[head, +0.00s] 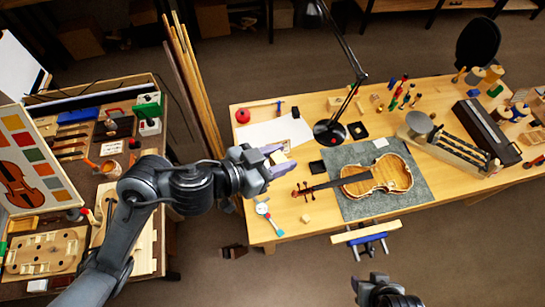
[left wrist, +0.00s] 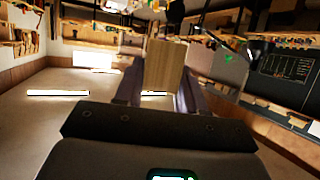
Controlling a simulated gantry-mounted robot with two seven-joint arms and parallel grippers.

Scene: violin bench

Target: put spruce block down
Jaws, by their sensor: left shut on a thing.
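My left gripper (head: 279,166) is shut on the spruce block and reaches over the left end of the violin bench. In the left wrist view the spruce block (left wrist: 165,68) is a pale, straight-grained piece standing between the two dark fingers. In the head view only a small pale part of the block (head: 279,157) shows at the fingers. The gap between the block and the bench top cannot be told. My right gripper (head: 370,283) is at the bottom edge of the head view, apart from the bench; its fingers are not clear.
A violin (head: 372,181) lies on a grey mat (head: 420,190).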

